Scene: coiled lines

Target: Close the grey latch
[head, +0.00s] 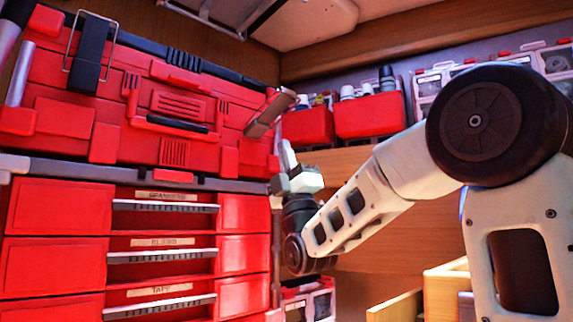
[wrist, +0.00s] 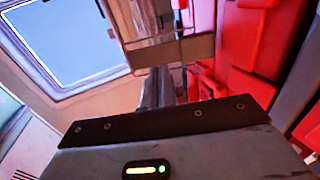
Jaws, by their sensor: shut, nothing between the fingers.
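The grey latch (head: 270,113) is on the right end of the red toolbox (head: 165,105). Its lever stands out from the box at a tilt, up and to the right. My gripper (head: 287,152) is shut and empty, pointing up just below and to the right of the latch, with a small gap apparent in the head view. In the wrist view my shut fingers (wrist: 158,88) point toward a grey-brown plate (wrist: 172,50) with a metal bar, which looks like the latch. Whether they touch cannot be told.
A black latch (head: 88,55) with a wire loop is on the box's left end. Labelled red drawers (head: 160,240) stand below. Red bins (head: 370,115) sit on a shelf behind my arm. A wooden drawer (head: 395,305) is open at lower right.

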